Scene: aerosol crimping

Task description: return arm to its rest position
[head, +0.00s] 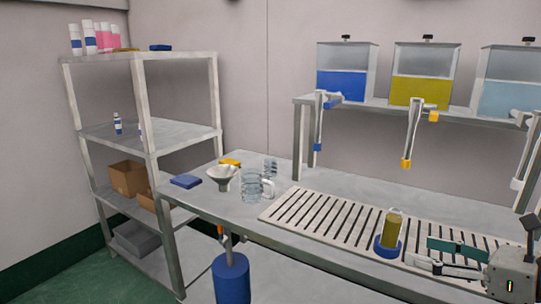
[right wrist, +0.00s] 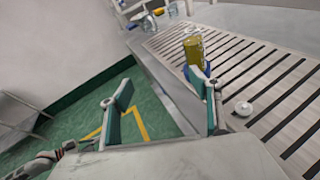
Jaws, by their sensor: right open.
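My right gripper (head: 421,252) is at the lower right of the head view, beside the slatted rack. Its two teal-padded fingers stand apart with nothing between them, and the gap also shows in the right wrist view (right wrist: 160,80). A clear container of yellow-green liquid (head: 391,230) stands upright in a blue round holder (head: 380,250) on the rack, left of the gripper and apart from it. The container also shows in the right wrist view (right wrist: 194,48), beyond the fingers. My left gripper is not in view.
The slatted rack (head: 287,212) lies on the steel table. A small white round part (right wrist: 243,108) lies on it. Dispensers with blue (head: 342,86) and yellow liquid (head: 420,91) stand on the raised shelf. A funnel (head: 222,179) and glass jugs (head: 251,187) stand at the table's left.

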